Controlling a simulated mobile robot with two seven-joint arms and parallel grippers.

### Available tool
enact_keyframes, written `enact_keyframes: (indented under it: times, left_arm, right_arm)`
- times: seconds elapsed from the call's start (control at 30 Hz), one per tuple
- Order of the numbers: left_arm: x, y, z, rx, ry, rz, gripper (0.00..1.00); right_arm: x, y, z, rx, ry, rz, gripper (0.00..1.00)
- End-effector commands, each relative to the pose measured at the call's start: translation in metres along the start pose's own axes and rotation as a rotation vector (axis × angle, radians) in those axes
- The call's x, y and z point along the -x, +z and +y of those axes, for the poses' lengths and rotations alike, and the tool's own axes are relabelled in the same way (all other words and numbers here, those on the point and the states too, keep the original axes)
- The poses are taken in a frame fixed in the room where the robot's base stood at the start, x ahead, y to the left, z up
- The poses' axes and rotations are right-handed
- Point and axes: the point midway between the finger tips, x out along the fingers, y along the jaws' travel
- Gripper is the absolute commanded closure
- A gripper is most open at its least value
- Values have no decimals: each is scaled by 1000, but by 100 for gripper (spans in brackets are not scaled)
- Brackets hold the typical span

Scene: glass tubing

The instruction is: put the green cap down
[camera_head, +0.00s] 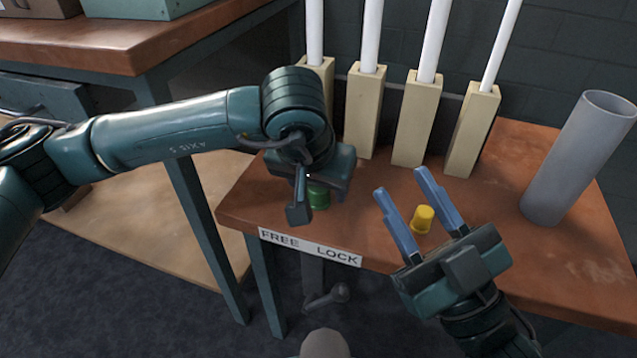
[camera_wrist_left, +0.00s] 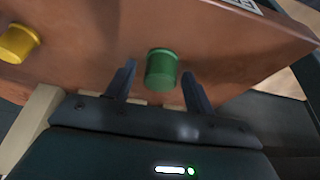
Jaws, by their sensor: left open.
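The green cap (camera_head: 318,195) is on the brown table top near its front left edge, by the FREE LOCK label. In the left wrist view the green cap (camera_wrist_left: 162,69) is between the two fingertips of my left gripper (camera_wrist_left: 158,68), with a visible gap on each side. That gripper is open, and in the head view its wrist hides part of the cap. My right gripper (camera_head: 401,183) is open. The yellow cap (camera_head: 423,219) shows between its fingers; I cannot tell how far above the table they are.
Several pale wooden blocks (camera_head: 417,125) holding upright white tubes stand along the table's back. A wide grey tube (camera_head: 580,158) stands tilted in the picture at the right. The yellow cap also shows in the left wrist view (camera_wrist_left: 17,43). Another bench (camera_head: 130,45) is at the upper left.

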Motion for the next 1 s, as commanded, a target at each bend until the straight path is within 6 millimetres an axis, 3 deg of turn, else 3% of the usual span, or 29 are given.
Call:
enact_keyframes:
  times: [0.2, 0.7, 1.0]
  left_arm:
    - [6, -2, 0, 0, 0, -1, 46]
    - [104, -3, 0, 1, -1, 2, 46]
    - [123, -1, 0, 1, -1, 0, 46]
  right_arm:
    - [-2, -3, 1, -9, 0, -15, 64]
    - [26, 29, -18, -178, 33, -289, 64]
    - [29, 31, -19, -168, 35, -304, 64]
